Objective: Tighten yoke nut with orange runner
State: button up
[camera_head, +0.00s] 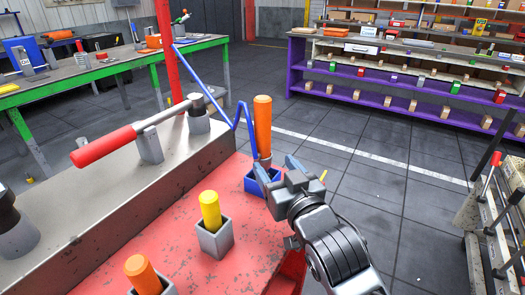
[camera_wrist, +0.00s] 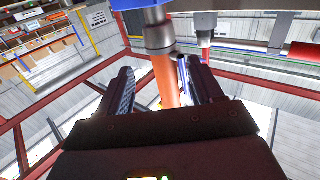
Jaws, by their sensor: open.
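An orange-handled runner (camera_head: 263,122) stands upright in a blue holder (camera_head: 252,182) at the right end of the red bench top. A blue zigzag line runs from the red post to near the runner. My gripper (camera_head: 277,167) is beside the runner's lower part, its fingers pointing at it. In the wrist view the orange shaft (camera_wrist: 166,78) with a grey collar lies between my two open, dark fingers. Gaps show on both sides, though contact is hard to judge. I cannot make out which part is the yoke nut.
A red-handled bar tool (camera_head: 106,146) lies across grey supports on the raised grey bench (camera_head: 100,205). A yellow-handled tool (camera_head: 210,210) and another orange-handled tool (camera_head: 142,273) stand in grey holders. A purple shelf (camera_head: 345,88) and a tool rack (camera_head: 500,215) stand to the right, with clear floor between.

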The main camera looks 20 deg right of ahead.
aim_at(266, 155)
jog(key=w+p, duration=0.1)
jog(key=w, duration=0.5)
jog(key=shift+r+p, duration=0.2)
jog(key=shift+p, duration=0.15)
jog(key=shift+w, duration=0.55)
jog(key=shift+c, duration=0.4)
grip_shut()
jog(key=shift+r, duration=0.1)
